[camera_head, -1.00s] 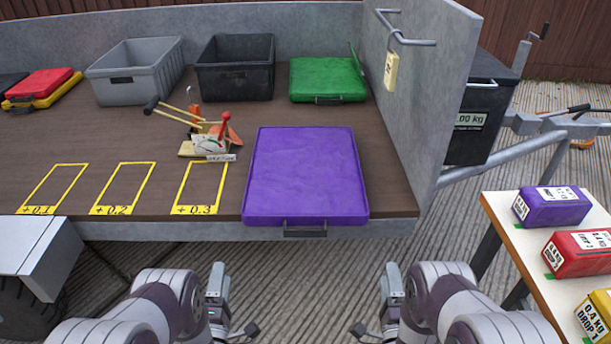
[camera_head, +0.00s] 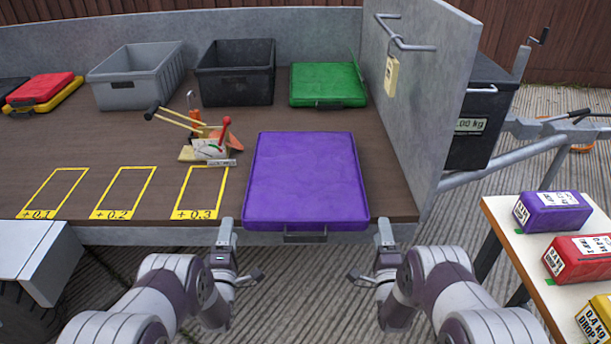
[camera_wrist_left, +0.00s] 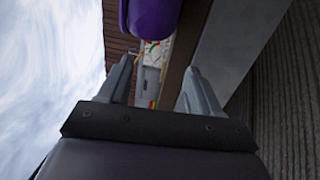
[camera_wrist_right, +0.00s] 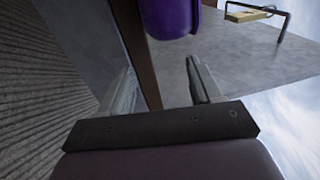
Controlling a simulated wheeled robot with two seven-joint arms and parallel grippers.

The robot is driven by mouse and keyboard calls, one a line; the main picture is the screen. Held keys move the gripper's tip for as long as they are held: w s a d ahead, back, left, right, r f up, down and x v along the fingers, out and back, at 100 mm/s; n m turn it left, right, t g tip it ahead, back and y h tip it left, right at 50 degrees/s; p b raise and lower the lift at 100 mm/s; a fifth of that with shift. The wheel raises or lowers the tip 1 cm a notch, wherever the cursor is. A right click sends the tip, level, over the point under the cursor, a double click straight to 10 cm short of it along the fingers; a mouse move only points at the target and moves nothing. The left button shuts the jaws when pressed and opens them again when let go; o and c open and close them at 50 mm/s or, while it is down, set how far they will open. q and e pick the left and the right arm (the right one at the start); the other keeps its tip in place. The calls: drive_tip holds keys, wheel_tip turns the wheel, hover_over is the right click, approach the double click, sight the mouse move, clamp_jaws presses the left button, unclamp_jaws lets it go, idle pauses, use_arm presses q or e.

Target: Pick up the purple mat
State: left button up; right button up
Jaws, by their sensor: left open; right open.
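The purple mat (camera_head: 305,180) lies flat on the brown bench top, its dark handle (camera_head: 305,234) at the front edge. Its end also shows at the top of the left wrist view (camera_wrist_left: 152,18) and of the right wrist view (camera_wrist_right: 168,16). My left gripper (camera_head: 238,250) is open and empty, in front of the bench just left of the mat's front corner. My right gripper (camera_head: 374,252) is open and empty, in front of the bench just right of the mat's other front corner. Neither gripper touches the mat.
A green mat (camera_head: 327,84) lies behind the purple one. A grey crate (camera_head: 137,88) and a black crate (camera_head: 235,85) stand at the back. A small tool set (camera_head: 210,148) sits left of the mat. A grey upright panel (camera_head: 424,110) borders the bench's right end.

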use_arm(q)
drive_tip(key=shift+w+d, duration=0.3)
drive_tip(key=shift+d, duration=0.45)
use_arm(e)
drive_tip(key=shift+w+a, duration=0.3)
drive_tip(key=shift+a, duration=0.45)
use_arm(q)
drive_tip(key=shift+d, duration=0.45)
use_arm(e)
drive_tip(key=shift+a, duration=0.45)
